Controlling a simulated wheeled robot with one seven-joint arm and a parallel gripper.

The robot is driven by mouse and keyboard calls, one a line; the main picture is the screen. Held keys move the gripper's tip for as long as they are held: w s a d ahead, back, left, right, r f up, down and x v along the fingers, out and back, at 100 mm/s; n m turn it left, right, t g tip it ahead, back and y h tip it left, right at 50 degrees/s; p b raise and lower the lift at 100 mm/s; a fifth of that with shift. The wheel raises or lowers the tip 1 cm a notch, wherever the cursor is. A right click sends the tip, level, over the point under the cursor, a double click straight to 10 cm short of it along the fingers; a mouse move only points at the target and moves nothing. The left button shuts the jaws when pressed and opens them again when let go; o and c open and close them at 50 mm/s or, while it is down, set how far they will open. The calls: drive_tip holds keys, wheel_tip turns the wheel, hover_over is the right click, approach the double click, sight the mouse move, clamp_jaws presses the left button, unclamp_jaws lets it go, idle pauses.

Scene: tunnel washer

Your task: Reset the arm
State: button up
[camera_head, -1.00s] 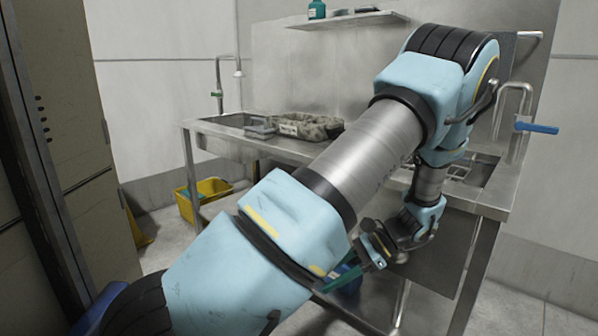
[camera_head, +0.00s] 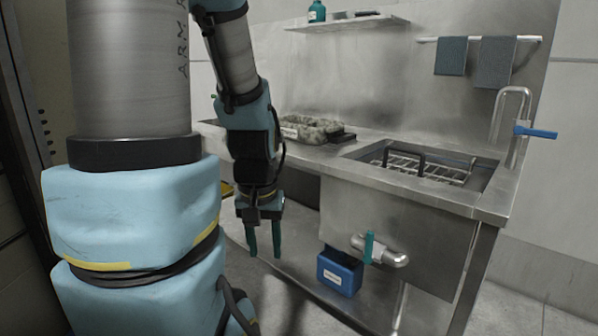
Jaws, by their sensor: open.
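My gripper (camera_head: 264,250) hangs at the end of my arm, left of the middle of the view. Its two teal fingers point down and stand apart, with nothing between them. It is in front of the steel counter (camera_head: 335,158), below the level of its top. The large upper part of my arm fills the left of the view and hides what is behind it.
The counter has a sink with a wire rack (camera_head: 425,168) and a blue-handled tap (camera_head: 535,132). A grey tray (camera_head: 310,131) stands on it. Below are a pipe with a teal valve handle (camera_head: 369,247) and a blue box (camera_head: 340,272). Two cloths (camera_head: 494,62) hang behind. Floor at right is clear.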

wheel_tip(320, 180, up, 18)
drive_tip(key=p, duration=1.6)
